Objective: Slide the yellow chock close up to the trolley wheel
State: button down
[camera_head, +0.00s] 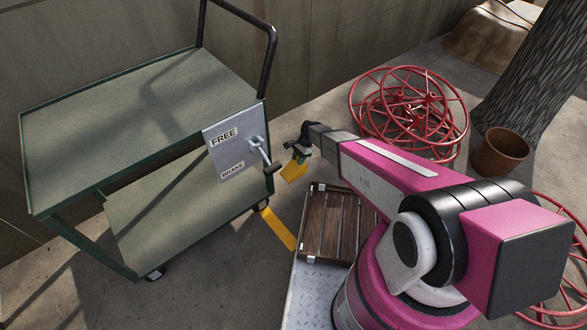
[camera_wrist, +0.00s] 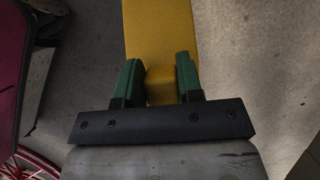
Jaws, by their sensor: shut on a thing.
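The yellow chock (camera_head: 293,171) is under my gripper (camera_head: 300,152), to the right of the trolley (camera_head: 130,110). In the wrist view, the green fingers of my gripper (camera_wrist: 159,75) are shut on the narrow near end of the chock (camera_wrist: 160,30), and its wider part reaches up out of the frame. I cannot tell whether the chock touches the floor. A trolley wheel (camera_head: 262,206) shows under the near right corner, apart from the chock, to its lower left. Another wheel (camera_head: 155,273) is at the front left corner.
A brake panel (camera_head: 235,145) with a lever (camera_head: 262,152) stands at the trolley's right end, close to my gripper. A flat yellow strip (camera_head: 279,230) lies on the floor by the wheel. Red wheels (camera_head: 410,115), a brown pot (camera_head: 500,152) and a slatted wooden piece (camera_head: 335,225) are to the right.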

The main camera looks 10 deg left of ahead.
aim_at(294, 166)
jog(key=x, duration=0.6)
jog(key=shift+s+a+r, duration=0.15)
jog(key=shift+s+a, duration=0.1)
jog(key=shift+a, duration=0.05)
notch_tip(294, 166, down, 7)
jog(key=shift+f, duration=0.25)
jog(key=s+a, duration=0.5)
jog(key=s, duration=0.1)
jog(key=shift+s+a, duration=0.4)
dwell(2.9)
jog(key=c, duration=0.7)
grip_release()
jog(key=shift+r, duration=0.1)
